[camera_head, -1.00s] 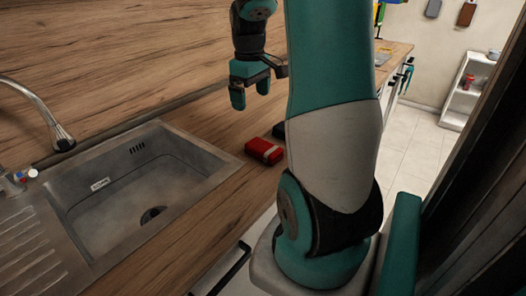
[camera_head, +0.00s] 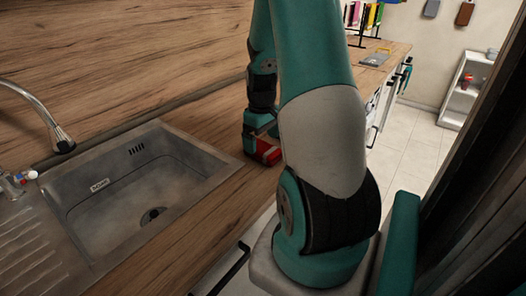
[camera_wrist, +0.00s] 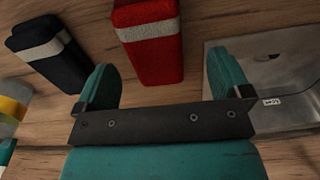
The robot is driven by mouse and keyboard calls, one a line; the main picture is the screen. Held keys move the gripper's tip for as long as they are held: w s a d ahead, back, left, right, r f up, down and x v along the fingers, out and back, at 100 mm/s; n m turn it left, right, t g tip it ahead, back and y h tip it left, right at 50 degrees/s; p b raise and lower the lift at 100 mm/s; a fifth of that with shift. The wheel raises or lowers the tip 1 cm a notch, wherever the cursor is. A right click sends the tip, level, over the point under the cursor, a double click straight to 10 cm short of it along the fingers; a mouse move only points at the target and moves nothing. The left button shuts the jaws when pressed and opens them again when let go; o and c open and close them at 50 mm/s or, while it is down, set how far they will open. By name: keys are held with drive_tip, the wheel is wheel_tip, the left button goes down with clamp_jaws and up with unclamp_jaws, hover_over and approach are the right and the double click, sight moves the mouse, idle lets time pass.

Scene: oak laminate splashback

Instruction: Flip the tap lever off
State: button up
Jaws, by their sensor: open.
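The tap's curved metal spout (camera_head: 38,112) rises at the left edge of the head view, over the sink. A small fitting with red, white and blue parts (camera_head: 20,180) sits at its base, cut by the picture edge. It looks like the tap's handle; its lever position is too small to tell. My gripper (camera_head: 254,142) is open, low over the counter right of the sink, well away from the tap. In the wrist view, the gripper (camera_wrist: 165,78) has its fingers spread, with a red block (camera_wrist: 150,48) with a pale band ahead between them. The tap is not in that view.
The steel sink (camera_head: 200,158) lies between the tap and my gripper. In the wrist view, a dark block with a pale band (camera_wrist: 48,50) is left of the red one, and a yellow-banded container (camera_wrist: 12,108) is at the left edge. The wooden splashback (camera_head: 120,50) runs behind.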

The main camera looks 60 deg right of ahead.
sight(263, 147)
drive_tip(key=f, duration=0.4)
drive_tip(key=shift+d+f, duration=0.25)
drive_tip(key=c, duration=1.1)
drive_tip(key=shift+r, duration=0.1)
wheel_tip(263, 147, up, 20)
drive_tip(key=shift+s+f, duration=0.1)
